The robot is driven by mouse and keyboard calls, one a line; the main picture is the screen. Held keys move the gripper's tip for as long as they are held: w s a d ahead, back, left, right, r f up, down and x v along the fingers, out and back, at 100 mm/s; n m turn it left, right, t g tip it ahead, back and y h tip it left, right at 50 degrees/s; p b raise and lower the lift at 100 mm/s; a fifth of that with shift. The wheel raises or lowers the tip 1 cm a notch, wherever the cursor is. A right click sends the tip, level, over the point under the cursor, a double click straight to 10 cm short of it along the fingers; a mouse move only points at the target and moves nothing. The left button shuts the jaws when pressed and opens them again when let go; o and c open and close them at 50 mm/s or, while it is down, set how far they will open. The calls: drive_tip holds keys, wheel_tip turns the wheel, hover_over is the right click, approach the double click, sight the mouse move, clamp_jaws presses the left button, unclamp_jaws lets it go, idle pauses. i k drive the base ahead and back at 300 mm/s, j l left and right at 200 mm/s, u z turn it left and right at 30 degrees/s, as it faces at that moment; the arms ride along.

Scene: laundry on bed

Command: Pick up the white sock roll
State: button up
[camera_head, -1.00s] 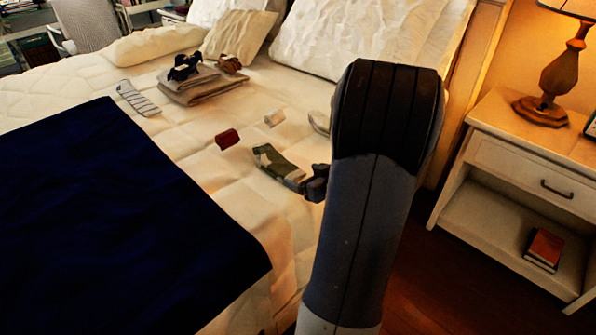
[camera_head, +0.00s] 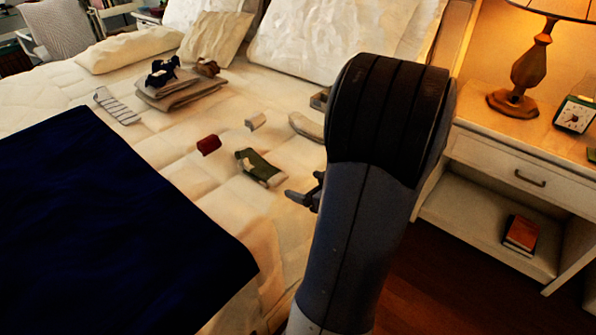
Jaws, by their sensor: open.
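The white sock roll (camera_head: 256,121) is a small pale roll lying on the cream bedspread, just behind and right of a small dark red roll (camera_head: 209,145). My gripper (camera_head: 303,192) is low over the right side of the bed, nearer to me and to the right of the white roll, clearly apart from it. The gripper is open with nothing between its fingers. Part of it is hidden behind my own arm, which fills the middle right of the view.
A green patterned sock (camera_head: 260,167) lies between my gripper and the white roll. A pale sock (camera_head: 306,126) lies to the right, partly behind my arm. Folded clothes (camera_head: 178,88) and a striped sock (camera_head: 117,106) lie farther back. A nightstand (camera_head: 500,146) stands right.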

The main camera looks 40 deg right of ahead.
sight(256, 120)
drive_tip(key=l+z, duration=0.4)
drive_tip(key=i+l+z, duration=0.1)
drive_tip(key=z, duration=0.25)
drive_tip(key=i+l+z, duration=0.1)
drive_tip(key=l+z, duration=0.3)
drive_tip(key=i+l+z, duration=0.15)
drive_tip(key=z, duration=0.2)
drive_tip(key=l, duration=0.1)
